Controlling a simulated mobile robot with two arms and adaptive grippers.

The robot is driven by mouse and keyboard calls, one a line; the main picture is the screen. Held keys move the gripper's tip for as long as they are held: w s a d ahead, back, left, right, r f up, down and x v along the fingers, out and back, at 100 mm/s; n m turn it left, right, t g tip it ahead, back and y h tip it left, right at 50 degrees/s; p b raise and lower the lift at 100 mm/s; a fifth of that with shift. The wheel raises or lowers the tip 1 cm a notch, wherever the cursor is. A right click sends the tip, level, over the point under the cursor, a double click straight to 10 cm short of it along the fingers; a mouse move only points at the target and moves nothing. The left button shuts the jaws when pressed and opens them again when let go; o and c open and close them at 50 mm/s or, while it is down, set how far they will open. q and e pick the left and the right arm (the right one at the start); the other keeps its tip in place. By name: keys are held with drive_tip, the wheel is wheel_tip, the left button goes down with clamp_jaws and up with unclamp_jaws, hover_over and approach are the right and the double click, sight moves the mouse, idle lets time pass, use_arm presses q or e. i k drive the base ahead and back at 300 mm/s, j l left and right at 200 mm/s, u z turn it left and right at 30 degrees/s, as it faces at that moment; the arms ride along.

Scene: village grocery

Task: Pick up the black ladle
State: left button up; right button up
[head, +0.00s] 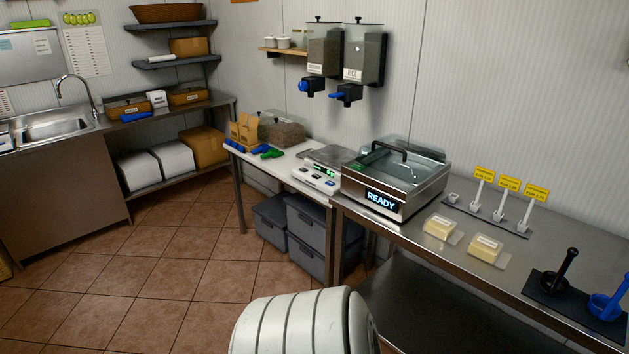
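A black ladle (568,268) stands upright on a dark mat (541,287) at the right end of the steel counter. Its handle points up and its bowl is down near the mat. A blue ladle (606,303) is beside it to the right, close to the picture's edge. Neither of my grippers shows in the head view.
On the steel counter (400,229) stand a machine reading READY (381,199), two yellow blocks on trays (440,226) and a rack of white tools with yellow tags (497,215). A white scale (317,176) is farther left. The tiled floor (180,265) at left is clear.

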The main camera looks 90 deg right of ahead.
sight(553, 283)
drive_tip(key=z, duration=4.3)
